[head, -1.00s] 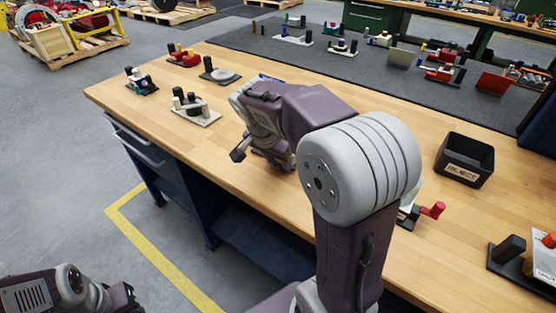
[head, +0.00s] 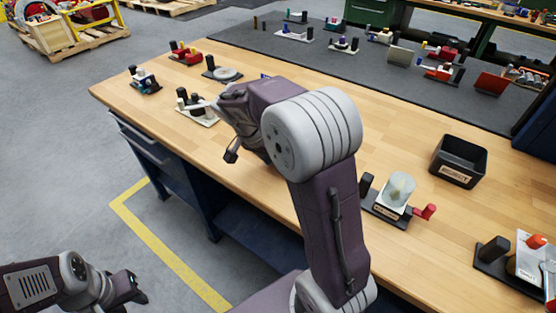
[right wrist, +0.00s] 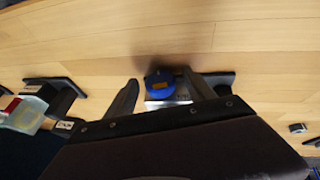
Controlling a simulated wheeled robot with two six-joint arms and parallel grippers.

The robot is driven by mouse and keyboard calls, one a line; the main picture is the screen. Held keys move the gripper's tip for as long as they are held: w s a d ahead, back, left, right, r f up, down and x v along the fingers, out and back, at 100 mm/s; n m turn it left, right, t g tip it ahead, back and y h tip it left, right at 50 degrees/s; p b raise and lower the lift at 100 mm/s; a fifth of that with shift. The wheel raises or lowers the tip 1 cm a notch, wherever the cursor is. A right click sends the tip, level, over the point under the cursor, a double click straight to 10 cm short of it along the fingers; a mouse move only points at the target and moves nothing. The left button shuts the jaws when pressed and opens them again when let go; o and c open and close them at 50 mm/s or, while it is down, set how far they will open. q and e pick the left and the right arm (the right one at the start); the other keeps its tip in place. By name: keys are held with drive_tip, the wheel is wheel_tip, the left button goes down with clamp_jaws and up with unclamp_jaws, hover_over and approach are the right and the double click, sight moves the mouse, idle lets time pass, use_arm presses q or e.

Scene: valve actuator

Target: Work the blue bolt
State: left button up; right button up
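A blue rounded part (right wrist: 160,78) with an orange patch, likely the blue bolt, stands on a pale block with a dark base in the right wrist view. My right gripper (right wrist: 161,88) is open, with one finger on each side of the blue part. I cannot tell whether either finger touches it. In the head view my right arm hides most of this fixture; only a small bit of blue (head: 265,76) shows behind the arm. My left gripper (head: 134,288) is low at the left, off the bench and empty; its opening is unclear.
A pale lever fixture (head: 198,110) and several others stand at the bench's left end. The front middle wood is bare.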

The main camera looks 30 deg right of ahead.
drive_tip(key=shift+r, duration=0.1)
drive_tip(key=p+v, duration=0.2)
drive_tip(key=v, duration=0.7)
